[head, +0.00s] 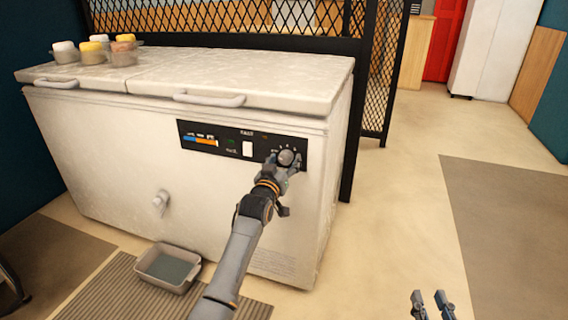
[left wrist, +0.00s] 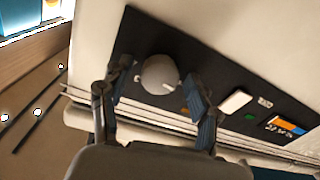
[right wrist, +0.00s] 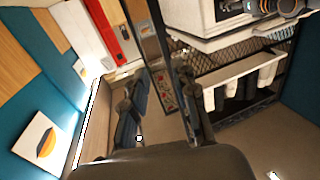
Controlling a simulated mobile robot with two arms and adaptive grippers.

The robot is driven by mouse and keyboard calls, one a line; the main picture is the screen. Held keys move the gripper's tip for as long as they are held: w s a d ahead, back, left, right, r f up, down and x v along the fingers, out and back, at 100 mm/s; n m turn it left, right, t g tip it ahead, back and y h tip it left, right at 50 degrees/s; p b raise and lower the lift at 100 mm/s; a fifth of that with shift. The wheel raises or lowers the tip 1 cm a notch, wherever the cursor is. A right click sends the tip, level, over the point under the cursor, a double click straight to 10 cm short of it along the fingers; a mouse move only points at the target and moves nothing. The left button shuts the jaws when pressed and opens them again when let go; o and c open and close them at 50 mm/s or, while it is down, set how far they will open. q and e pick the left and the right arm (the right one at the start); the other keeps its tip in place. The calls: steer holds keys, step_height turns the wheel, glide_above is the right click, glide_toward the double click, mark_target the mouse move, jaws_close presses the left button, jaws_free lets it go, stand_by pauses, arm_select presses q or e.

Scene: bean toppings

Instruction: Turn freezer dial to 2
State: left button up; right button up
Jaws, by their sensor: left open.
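The freezer (head: 100,140) is a white chest with a black control panel (head: 222,138) on its front. The grey round dial (head: 286,157) is at the panel's right end; it also shows in the left wrist view (left wrist: 160,75), with a small white mark on its face. My left gripper (head: 284,164) is at the dial, its open fingers on either side of it in the left wrist view (left wrist: 156,82). A small gap shows beside the dial; contact cannot be told. The gripper partly hides the dial's markings, and the numbers are unreadable. My right gripper (head: 432,299) is open and empty, low at the right.
A drain tap (head: 160,201) sits above a grey tray (head: 150,272) on the floor. A black mesh partition (head: 378,70) stands behind the freezer. The floor (head: 400,190) to its right is clear.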

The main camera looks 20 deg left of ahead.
arm_select(q)
steer(key=c, duration=1.2)
steer(key=m+p, duration=0.2)
steer(key=m, duration=0.1)
steer(key=shift+r+p, duration=0.1)
steer(key=shift+p, duration=0.25)
steer(key=m+p, duration=0.2)
steer(key=m, duration=0.7)
steer(key=shift+m+h, duration=0.3)
steer(key=shift+m, duration=1.7)
arm_select(e)
steer(key=s+d+f+g+h, duration=0.1)
steer(key=s+d+f+g, duration=0.2)
steer(key=s+f+g, duration=0.3)
steer(key=s+d+f+g+h, duration=0.2)
steer(key=s+d+f+g, duration=0.1)
steer(key=s+f+g, duration=0.4)
steer(key=shift+s+d+f+m+h, duration=0.2)
steer(key=shift+s+f+m+h, duration=0.15)
steer(key=shift+s+f, duration=0.9)
steer(key=shift+w+f, duration=0.1)
